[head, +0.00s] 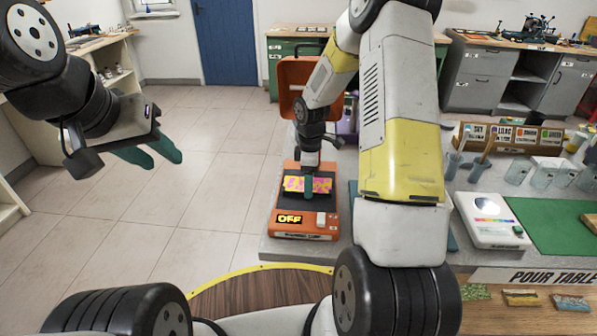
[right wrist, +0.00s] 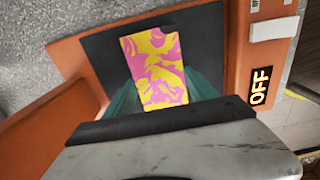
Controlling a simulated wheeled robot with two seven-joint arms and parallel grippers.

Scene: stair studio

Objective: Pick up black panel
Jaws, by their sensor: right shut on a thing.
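A small panel with a pink and yellow marbled face (head: 294,184) lies over a black pad on an orange machine (head: 271,225). In the right wrist view the marbled panel (right wrist: 150,62) sits between the teal fingers of my right gripper (right wrist: 162,92), which is shut on it. The black pad (right wrist: 102,55) spreads flat around and beneath it. I cannot tell whether the panel touches the pad. No separate panel with a black face shows. My left gripper (head: 148,154) is empty and open over the floor at the left, its teal fingers apart.
The machine has a raised orange lid (head: 294,74) behind and an "OFF" display (head: 289,219) in front. A white device (head: 490,222), a green mat (head: 547,225) and several clear cups stand at the right. The tiled floor at the left is clear.

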